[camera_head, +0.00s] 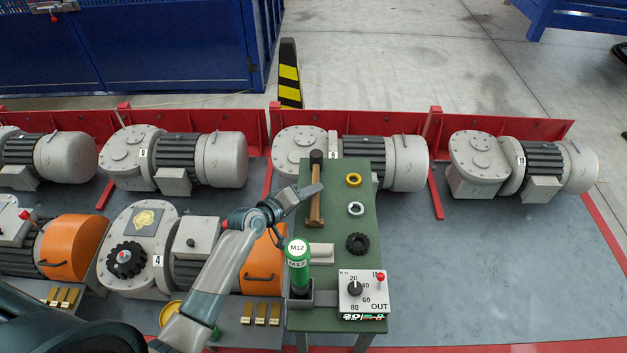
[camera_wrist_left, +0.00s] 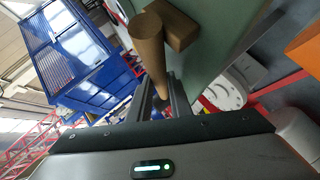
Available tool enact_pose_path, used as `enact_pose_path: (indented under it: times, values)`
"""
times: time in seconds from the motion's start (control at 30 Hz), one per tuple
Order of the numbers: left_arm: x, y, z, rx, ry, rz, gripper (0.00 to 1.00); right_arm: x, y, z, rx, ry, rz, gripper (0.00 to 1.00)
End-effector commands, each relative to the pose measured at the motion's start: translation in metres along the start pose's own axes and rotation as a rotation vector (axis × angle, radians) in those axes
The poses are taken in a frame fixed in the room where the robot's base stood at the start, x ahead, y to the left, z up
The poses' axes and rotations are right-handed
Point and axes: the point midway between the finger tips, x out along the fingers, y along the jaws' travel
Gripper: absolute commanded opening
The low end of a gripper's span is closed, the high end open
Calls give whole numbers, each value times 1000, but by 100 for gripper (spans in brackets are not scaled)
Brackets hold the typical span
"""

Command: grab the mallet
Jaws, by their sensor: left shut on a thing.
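The mallet (camera_head: 316,206) lies on the green bench top (camera_head: 335,226), its dark head at the far end and its wooden handle toward me. In the left wrist view its round wooden handle (camera_wrist_left: 149,45) runs down between my fingers, beside a wooden block (camera_wrist_left: 178,24). My left gripper (camera_head: 311,191) reaches in from the left and is shut on the handle. In the left wrist view the gripper (camera_wrist_left: 164,88) has a finger on each side of the handle. I cannot tell whether the mallet is lifted. My right gripper is not in view.
On the bench are a yellow ring (camera_head: 353,180), a silver ring (camera_head: 356,209), a black ring (camera_head: 357,243), a beige block (camera_head: 320,253), a green M12 cylinder (camera_head: 298,270) and a dial box (camera_head: 362,300). Several grey motors (camera_head: 224,160) stand around.

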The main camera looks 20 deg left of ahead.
Motion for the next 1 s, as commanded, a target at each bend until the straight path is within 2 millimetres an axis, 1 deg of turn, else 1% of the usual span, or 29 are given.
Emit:
enact_pose_path:
  times: [0.17,0.27,0.43,0.6,0.73,0.87,1.0]
  values:
    - [-3,8,-4,2,3,4,0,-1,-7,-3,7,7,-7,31]
    - [-7,17,-8,3,3,4,0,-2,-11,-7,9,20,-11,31]
    - [-17,39,-19,2,4,5,0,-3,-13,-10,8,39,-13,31]
    - [-28,62,-30,2,3,5,0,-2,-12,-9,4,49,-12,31]
    - [-35,76,-36,3,3,5,0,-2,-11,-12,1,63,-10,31]
    - [-38,83,-39,1,2,4,0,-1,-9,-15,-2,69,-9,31]
    - [-40,85,-40,1,2,3,0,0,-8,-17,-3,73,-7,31]
